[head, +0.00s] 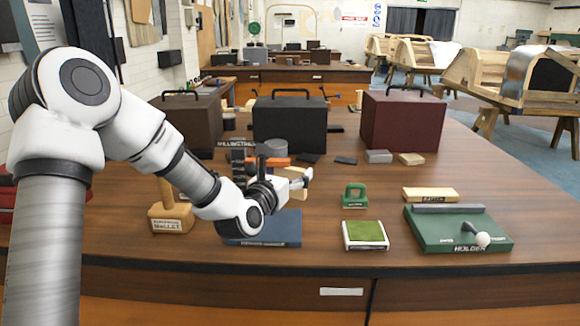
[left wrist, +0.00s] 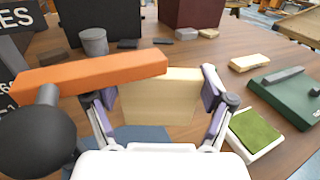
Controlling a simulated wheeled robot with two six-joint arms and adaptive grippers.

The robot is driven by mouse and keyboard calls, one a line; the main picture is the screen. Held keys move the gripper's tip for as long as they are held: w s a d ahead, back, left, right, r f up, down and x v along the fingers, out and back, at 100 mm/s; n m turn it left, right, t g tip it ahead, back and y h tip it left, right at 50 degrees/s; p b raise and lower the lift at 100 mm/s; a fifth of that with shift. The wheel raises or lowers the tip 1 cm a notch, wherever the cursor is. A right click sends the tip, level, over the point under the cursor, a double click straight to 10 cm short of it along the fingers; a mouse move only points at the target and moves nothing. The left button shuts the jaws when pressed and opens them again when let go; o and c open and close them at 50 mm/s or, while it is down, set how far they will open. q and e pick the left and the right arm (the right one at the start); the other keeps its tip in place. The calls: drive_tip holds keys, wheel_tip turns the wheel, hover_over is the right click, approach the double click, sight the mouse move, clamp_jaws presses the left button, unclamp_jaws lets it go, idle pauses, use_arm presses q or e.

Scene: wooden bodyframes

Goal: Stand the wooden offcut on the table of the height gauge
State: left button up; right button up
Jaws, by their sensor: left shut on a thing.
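The wooden offcut (head: 299,189) is a pale block. My left gripper (head: 292,182) is shut on it; in the left wrist view the offcut (left wrist: 155,98) sits between the two fingers. The height gauge has a dark blue table (head: 268,237), a dark upright scale (head: 238,155) and an orange bar (head: 270,162). The offcut is near the right end of the table; I cannot tell whether it touches it. In the left wrist view the orange bar (left wrist: 90,72) crosses in front of the offcut's upper left part. My forearm hides part of the gauge.
A wooden mallet (head: 170,215) stands left of the gauge. Right of it are a green-topped pad (head: 366,234), a green clamp-like piece (head: 354,195) and a green holder (head: 440,238). Dark cases (head: 290,125) stand behind. Bare tabletop lies between the gauge and pad.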

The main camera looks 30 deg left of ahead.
use_arm(q)
drive_tip(key=shift+w, duration=0.1)
drive_tip(key=shift+s+d+f+b, duration=0.1)
drive_tip(key=shift+s+f+b, duration=0.15)
drive_tip(key=shift+f+b, duration=1.7)
drive_tip(key=shift+f, duration=1.3)
drive_tip(key=shift+f+b, duration=0.55)
drive_tip(key=o, duration=1.1)
drive_tip(key=shift+o, duration=0.2)
drive_tip(key=s, duration=0.5)
drive_tip(key=s+d, duration=0.1)
drive_tip(key=s, duration=0.1)
drive_tip(key=shift+s, duration=0.15)
